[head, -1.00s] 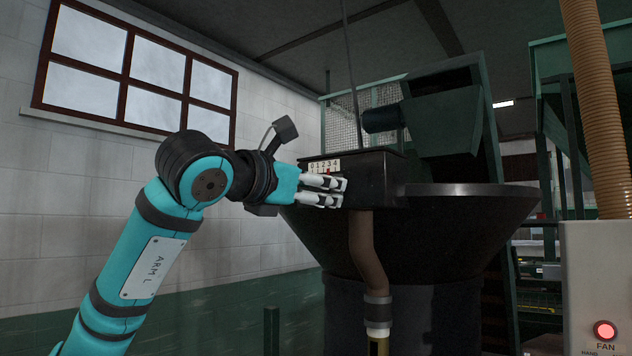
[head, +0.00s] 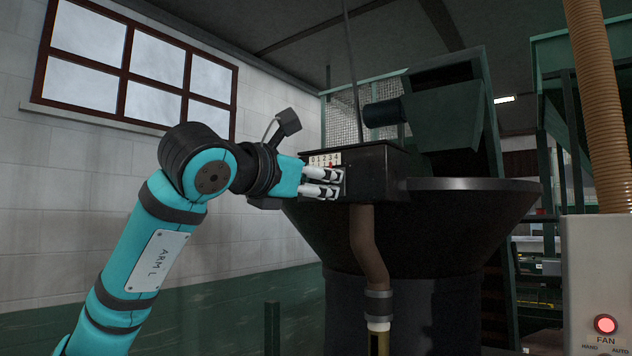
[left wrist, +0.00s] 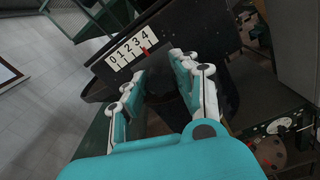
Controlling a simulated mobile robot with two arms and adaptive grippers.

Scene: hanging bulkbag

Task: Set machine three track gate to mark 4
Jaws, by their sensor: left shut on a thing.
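The track gate scale (head: 325,159) is a white plate marked 0 to 4 on a dark box (head: 378,170). It shows larger in the left wrist view (left wrist: 129,48), with a red pointer (left wrist: 145,50) by the 3 and 4 end. I cannot tell its exact mark. My left gripper (head: 338,183) is at the box's face, just below the scale, its white fingers close together. In the left wrist view the fingers (left wrist: 152,92) reach toward the box below the scale. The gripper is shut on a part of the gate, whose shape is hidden. My right gripper is out of view.
A wide dark hopper (head: 450,215) stands under and right of the box. A brown pipe (head: 368,245) drops below the box. A grey panel with a red FAN button (head: 605,324) and a ribbed hose (head: 595,110) are at right. Free room lies left, before the wall.

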